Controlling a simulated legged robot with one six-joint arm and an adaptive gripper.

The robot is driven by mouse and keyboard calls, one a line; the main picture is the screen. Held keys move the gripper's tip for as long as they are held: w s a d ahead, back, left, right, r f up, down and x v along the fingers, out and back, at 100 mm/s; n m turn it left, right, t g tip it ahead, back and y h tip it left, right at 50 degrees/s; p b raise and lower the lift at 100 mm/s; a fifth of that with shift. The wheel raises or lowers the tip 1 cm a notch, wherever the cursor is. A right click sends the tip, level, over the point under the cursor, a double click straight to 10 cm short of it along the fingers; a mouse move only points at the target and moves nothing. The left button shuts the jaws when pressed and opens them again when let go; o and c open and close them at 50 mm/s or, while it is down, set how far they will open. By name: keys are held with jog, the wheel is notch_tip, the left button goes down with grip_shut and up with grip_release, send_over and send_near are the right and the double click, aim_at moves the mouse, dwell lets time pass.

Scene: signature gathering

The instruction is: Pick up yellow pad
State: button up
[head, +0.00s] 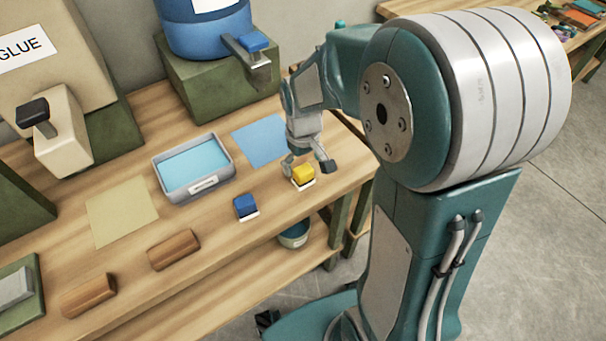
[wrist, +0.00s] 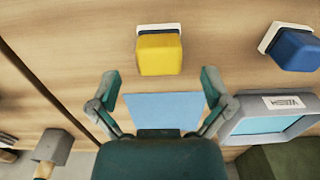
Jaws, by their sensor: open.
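The yellow pad (head: 303,174) is a small yellow block with a white base, near the right end of the wooden bench. It also shows at the upper middle of the wrist view (wrist: 159,54). My gripper (head: 308,163) hangs right by the pad in the head view and partly overlaps it. In the wrist view my gripper (wrist: 157,88) has its two fingers spread wide, with nothing between them but a blue sheet below. The yellow pad lies just beyond the fingertips there, with no finger closed on it.
A blue pad (head: 246,207) stands left of the yellow one. A grey tray (head: 168,193) with blue liquid, a blue sheet (head: 262,141) and wooden blocks (head: 173,249) lie on the bench. A blue tank (head: 204,30) with a spout stands behind. The bench's front edge is close.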

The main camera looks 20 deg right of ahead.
aim_at(303, 169)
notch_tip(303, 169, down, 4)
jog(key=shift+r, duration=0.2)
jog(key=shift+c, duration=0.3)
jog(key=c, duration=1.1)
jog(key=shift+o, duration=0.2)
jog(key=shift+r, duration=0.1)
